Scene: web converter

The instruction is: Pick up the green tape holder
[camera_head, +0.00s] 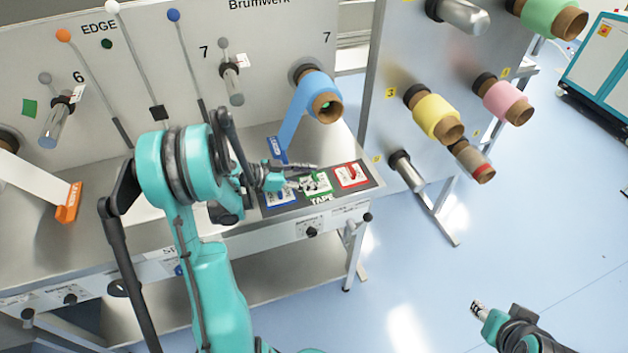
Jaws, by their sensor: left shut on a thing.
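The green tape holder (323,187) is in the middle of the dark tape tray (368,187) on the metal bench. A blue holder (280,196) lies to its left and a red-framed holder (351,175) to its right. My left gripper (308,182) comes in from the left, low over the tray, and is shut on the green tape holder, covering part of it. I cannot tell whether the holder is lifted off the tray. My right gripper (478,309) is at the lower right, over the floor and far from the bench. Its fingers are too small to read.
A blue roll (318,94) hangs above the tray, its web running down to a blue clip (277,148). An orange clip (68,205) ends a white web at the left. Yellow (435,116) and pink (503,100) rolls stick out of the right panel.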

